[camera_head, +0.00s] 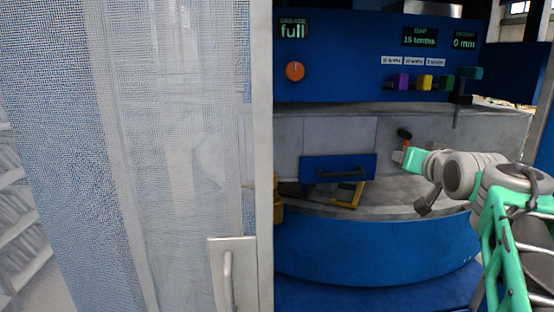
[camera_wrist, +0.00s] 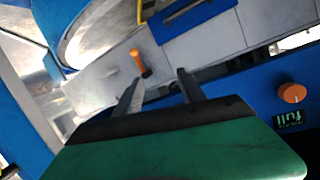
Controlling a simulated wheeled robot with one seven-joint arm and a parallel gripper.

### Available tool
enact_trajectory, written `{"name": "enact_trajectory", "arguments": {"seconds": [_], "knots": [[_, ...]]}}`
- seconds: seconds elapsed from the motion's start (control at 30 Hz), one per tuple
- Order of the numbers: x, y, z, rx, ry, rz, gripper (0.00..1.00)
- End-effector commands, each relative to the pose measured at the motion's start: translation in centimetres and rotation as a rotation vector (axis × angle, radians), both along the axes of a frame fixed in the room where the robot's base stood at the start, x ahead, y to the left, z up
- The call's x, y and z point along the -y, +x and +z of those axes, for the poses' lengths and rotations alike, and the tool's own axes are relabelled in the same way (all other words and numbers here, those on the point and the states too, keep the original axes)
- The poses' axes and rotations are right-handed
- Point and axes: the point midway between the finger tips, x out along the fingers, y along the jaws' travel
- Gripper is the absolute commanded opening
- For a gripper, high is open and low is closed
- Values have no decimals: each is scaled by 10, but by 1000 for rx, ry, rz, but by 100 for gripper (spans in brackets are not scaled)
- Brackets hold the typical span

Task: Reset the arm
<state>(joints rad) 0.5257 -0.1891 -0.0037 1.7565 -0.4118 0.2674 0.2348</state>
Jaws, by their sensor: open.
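My gripper (camera_head: 398,156) is at the right of the head view, at the end of my green and grey arm, in front of the machine's grey panel. In the wrist view my gripper (camera_wrist: 158,77) shows two dark fingers standing apart with nothing between them. A small orange-handled lever (camera_wrist: 138,60) with a dark end lies beyond the fingertips in that view. A dark and orange lever (camera_head: 404,134) also shows just above my gripper in the head view. I cannot tell the exact gap between gripper and panel.
A mesh door (camera_head: 160,120) with a handle (camera_head: 228,275) fills the left of the head view. The blue machine has an orange dial (camera_head: 295,71), a display reading "full" (camera_head: 293,31), several coloured knobs (camera_head: 426,82) and a blue drawer front (camera_head: 338,168). A yellow bracket (camera_head: 347,194) sits below it.

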Motion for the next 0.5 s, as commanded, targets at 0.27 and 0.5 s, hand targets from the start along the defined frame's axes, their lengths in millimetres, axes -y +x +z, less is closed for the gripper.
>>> {"name": "enact_trajectory", "arguments": {"seconds": [0.27, 0.5], "knots": [[-118, -98, -194, -531, -35, 141, 47], [-167, -223, -314, -918, -111, 260, 47]]}}
